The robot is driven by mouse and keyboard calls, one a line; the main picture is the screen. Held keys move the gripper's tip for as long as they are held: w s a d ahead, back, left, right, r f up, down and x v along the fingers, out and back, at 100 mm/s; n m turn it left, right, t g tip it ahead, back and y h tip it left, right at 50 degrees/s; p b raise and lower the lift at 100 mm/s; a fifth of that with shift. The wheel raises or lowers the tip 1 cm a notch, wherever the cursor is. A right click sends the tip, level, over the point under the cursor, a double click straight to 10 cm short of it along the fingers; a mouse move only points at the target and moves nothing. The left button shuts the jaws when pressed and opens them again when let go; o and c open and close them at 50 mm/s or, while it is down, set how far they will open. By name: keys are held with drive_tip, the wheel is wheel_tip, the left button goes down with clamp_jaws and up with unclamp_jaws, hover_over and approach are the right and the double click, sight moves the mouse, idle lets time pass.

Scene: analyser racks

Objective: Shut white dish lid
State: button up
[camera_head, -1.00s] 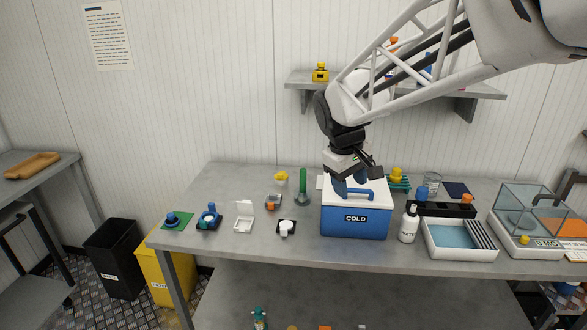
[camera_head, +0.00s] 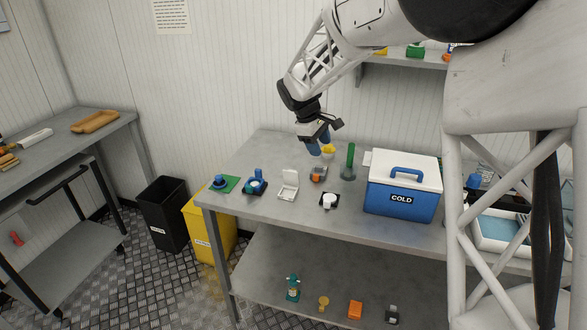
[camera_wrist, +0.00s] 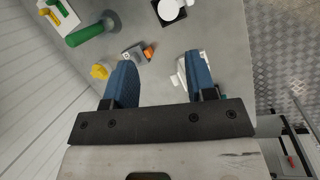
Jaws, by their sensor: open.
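The white dish (camera_head: 287,194) sits near the front of the table, left of its middle, with its lid (camera_head: 290,177) standing raised at the back. My gripper (camera_head: 319,145) is above the rear of the table, behind and to the right of the dish in the head view. Its blue fingers are spread and hold nothing. In the wrist view the gripper (camera_wrist: 161,62) shows a clear gap. A white part of the dish (camera_wrist: 180,72) shows beside the right finger, which hides some of it.
A small grey-and-orange item (camera_head: 318,173), a yellow item (camera_head: 328,150) and a green cylinder (camera_head: 349,162) stand near the gripper. A white cup (camera_head: 329,201) on a black pad and the blue cold box (camera_head: 401,201) are to the right. A blue-ringed holder (camera_head: 255,184) is left of the dish.

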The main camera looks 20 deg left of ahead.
sight(292, 176)
drive_tip(key=w+a+f+n, duration=0.1)
drive_tip(key=w+a+f, duration=0.1)
drive_tip(key=a+f, duration=0.2)
drive_tip(key=w+a+f+n, duration=0.2)
drive_tip(key=a+f, duration=0.2)
drive_tip(key=a, duration=0.6)
drive_tip(key=shift+w+t+h, duration=0.25)
drive_tip(key=shift+t+h, duration=0.05)
drive_tip(key=shift+h, duration=0.1)
drive_tip(key=shift+d+f, duration=0.1)
drive_tip(key=shift+f, duration=0.1)
drive_tip(key=shift+x, duration=3.8)
drive_tip(key=shift+d, duration=0.1)
drive_tip(key=c, duration=0.8)
